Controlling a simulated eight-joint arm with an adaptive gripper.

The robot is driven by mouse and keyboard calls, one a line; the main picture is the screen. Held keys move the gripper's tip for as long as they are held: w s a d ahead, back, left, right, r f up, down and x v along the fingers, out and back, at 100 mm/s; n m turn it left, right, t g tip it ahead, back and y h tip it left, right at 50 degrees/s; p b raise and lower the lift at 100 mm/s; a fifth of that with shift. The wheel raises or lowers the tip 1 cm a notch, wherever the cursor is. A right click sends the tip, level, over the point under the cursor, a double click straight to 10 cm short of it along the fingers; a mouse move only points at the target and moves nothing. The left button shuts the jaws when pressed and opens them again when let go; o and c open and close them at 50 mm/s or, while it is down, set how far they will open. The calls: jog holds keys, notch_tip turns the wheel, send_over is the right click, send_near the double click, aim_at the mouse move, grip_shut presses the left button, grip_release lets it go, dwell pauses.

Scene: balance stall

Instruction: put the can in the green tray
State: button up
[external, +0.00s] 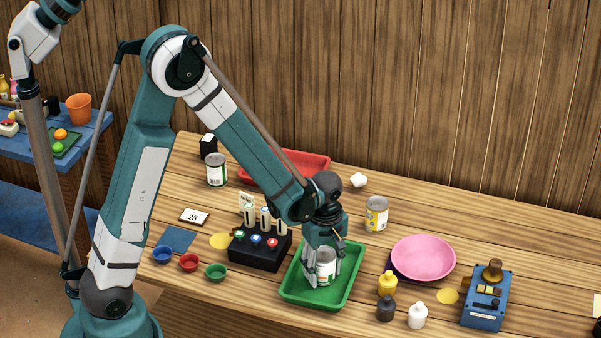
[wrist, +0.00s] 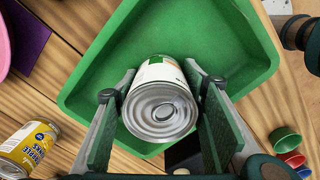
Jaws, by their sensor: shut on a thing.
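My gripper (external: 321,268) is shut on a can (external: 326,262) with a silver lid and a white and green label. In the wrist view the can (wrist: 160,100) sits between the two fingers (wrist: 158,108), its lid toward the camera. The green tray (external: 346,290) is below and around the can in the external view. The tray (wrist: 215,45) also fills the background behind the can in the wrist view. The can is over or inside the tray; I cannot tell whether its bottom touches the tray floor.
A yellow-labelled can (external: 376,213) stands behind the tray, and another can (external: 216,169) at the back left. A black rack (external: 260,250) stands close left of the tray. A pink plate (external: 423,257), small bottles (external: 387,284) and a blue device (external: 486,300) are on the right.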

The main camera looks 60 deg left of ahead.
aim_at(324, 254)
jog(key=shift+f, duration=0.15)
jog(key=o, duration=1)
jog(key=shift+o, duration=0.2)
jog(key=shift+r+p, duration=0.9)
jog(key=shift+r, duration=5.3)
